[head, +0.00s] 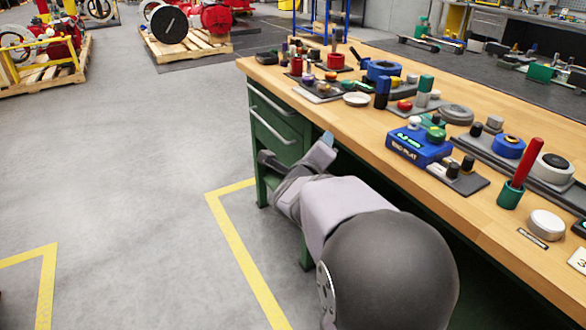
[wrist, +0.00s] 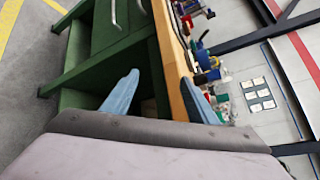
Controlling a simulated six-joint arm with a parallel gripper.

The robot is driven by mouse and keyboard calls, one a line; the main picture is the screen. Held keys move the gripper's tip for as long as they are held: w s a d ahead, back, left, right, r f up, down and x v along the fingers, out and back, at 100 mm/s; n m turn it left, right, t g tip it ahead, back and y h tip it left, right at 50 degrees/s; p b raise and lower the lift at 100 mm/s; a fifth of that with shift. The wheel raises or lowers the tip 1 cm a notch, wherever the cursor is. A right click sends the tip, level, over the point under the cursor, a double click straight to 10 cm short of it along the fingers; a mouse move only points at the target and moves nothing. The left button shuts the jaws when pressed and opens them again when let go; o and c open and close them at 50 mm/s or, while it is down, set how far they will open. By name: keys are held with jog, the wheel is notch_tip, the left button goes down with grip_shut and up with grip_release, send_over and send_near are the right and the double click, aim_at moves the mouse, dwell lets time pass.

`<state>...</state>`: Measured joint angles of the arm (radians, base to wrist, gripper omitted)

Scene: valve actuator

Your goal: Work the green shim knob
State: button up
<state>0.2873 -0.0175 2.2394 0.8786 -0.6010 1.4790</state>
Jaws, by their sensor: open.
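A blue box (head: 419,146) with a lit green display and lettering that seems to read "END PLAY" sits on the workbench near its front edge. A green knob (head: 436,134) stands on its top; no label names it as the shim knob. My gripper (head: 327,139) is left of the box, off the bench's front side by the green drawers, well apart from the knob. In the wrist view its two blue fingers (wrist: 160,98) are spread with nothing between them. The bench edge shows beyond them, and small bench items are too blurred to tell.
The wooden benchtop (head: 480,222) is crowded with fixtures. A red-handled tool in a green cup (head: 511,195) and a silver knob (head: 546,224) stand right of the box. Black posts on a plate (head: 459,178) stand close by. The floor (head: 150,190) left of the bench is clear.

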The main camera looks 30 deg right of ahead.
aim_at(432, 135)
jog(key=w+a+f+n+y, duration=0.1)
jog(key=a+f+n+y, duration=0.2)
jog(key=a+f+n, duration=0.1)
jog(key=shift+w+a+n+t, duration=0.25)
jog(key=shift+a+n+t, duration=0.05)
jog(key=shift+a+n, duration=0.6)
jog(key=shift+a+f, duration=0.1)
